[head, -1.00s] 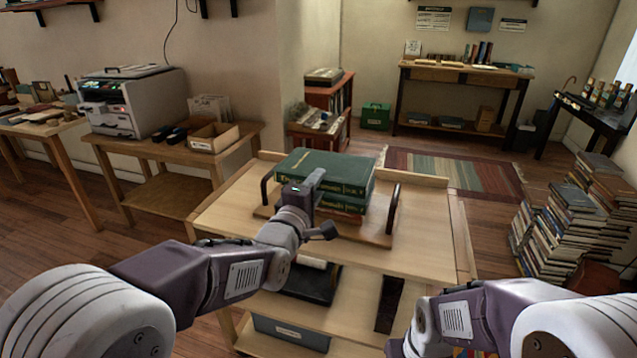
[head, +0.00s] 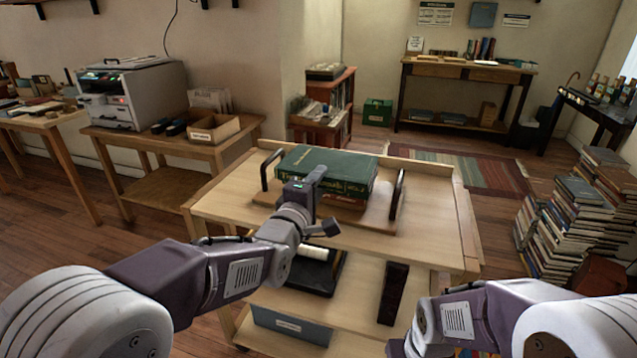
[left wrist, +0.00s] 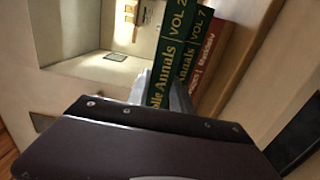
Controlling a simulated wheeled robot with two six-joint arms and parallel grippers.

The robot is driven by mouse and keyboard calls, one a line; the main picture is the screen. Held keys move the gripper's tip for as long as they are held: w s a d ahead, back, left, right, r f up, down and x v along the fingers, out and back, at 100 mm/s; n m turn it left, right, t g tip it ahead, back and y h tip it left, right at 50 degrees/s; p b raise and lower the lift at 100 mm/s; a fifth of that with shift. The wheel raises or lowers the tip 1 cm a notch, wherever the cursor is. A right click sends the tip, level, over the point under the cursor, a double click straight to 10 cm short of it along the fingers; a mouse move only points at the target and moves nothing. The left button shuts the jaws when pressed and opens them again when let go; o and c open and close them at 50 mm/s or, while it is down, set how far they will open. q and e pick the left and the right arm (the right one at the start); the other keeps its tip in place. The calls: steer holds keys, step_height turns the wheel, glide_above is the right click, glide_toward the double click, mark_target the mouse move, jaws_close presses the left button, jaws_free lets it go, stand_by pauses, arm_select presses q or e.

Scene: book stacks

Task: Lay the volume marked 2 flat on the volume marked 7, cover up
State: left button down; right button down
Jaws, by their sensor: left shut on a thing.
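Volume 2 (head: 345,165) is a thick green book with gold lettering, lying flat with its cover up at the top of the stack. Its spine, marked VOL 2, shows in the left wrist view (left wrist: 172,58). My left gripper (head: 316,178) is shut on it at the spine side; the wrist hides most of the fingers. Volume 7 (left wrist: 197,50), also green, lies directly under it, spines facing the same way. In the head view volume 7 is mostly hidden. I cannot tell whether the two volumes touch. My right gripper is out of view.
A red book (head: 345,203) lies under volume 7, on a wooden tray (head: 375,232) with two dark handles. The tray stands on a wooden cart (head: 430,245) with lower shelves. Tall book piles (head: 575,215) stand on the floor at right. The cart top is otherwise mostly clear.

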arm_select(q)
steer(key=shift+b, duration=0.3)
stand_by(0.5)
steer(key=c, duration=1.1)
jaws_free()
steer(key=shift+o, duration=0.2)
steer(key=shift+f, duration=0.1)
steer(key=shift+s+f, duration=0.1)
steer(key=shift+f, duration=0.05)
steer(key=shift+b+v, duration=0.5)
steer(key=shift+v, duration=0.65)
steer(key=b+v, duration=0.1)
steer(key=v, duration=0.3)
steer(key=shift+s+a, duration=0.2)
steer(key=shift+s, duration=0.05)
